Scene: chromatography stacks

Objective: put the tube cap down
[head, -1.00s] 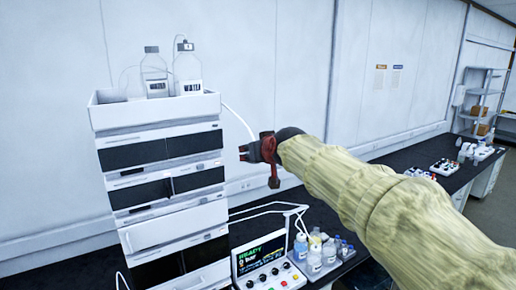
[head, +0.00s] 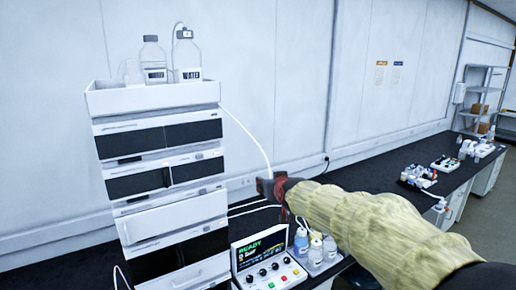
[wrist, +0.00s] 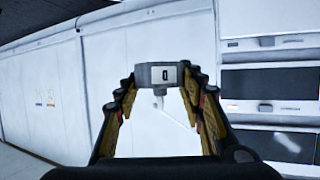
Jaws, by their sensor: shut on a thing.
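My gripper (head: 266,187) is in the middle of the head view, to the right of the instrument stack and above the dark bench. In the wrist view its two yellow-lined fingers are shut on the tube cap (wrist: 157,75). The cap is a grey block with a dark mark on its face and a short stem below. A thin white tube (head: 247,132) runs from the upper part of the stack to my gripper. In the head view the cap itself is too small and covered to make out.
The white instrument stack (head: 165,219) stands at left, with two water bottles (head: 187,60) in its top tray (head: 150,97). A control box (head: 268,261) and several small bottles (head: 316,250) stand below my gripper. Bare dark bench (head: 375,178) lies to the right.

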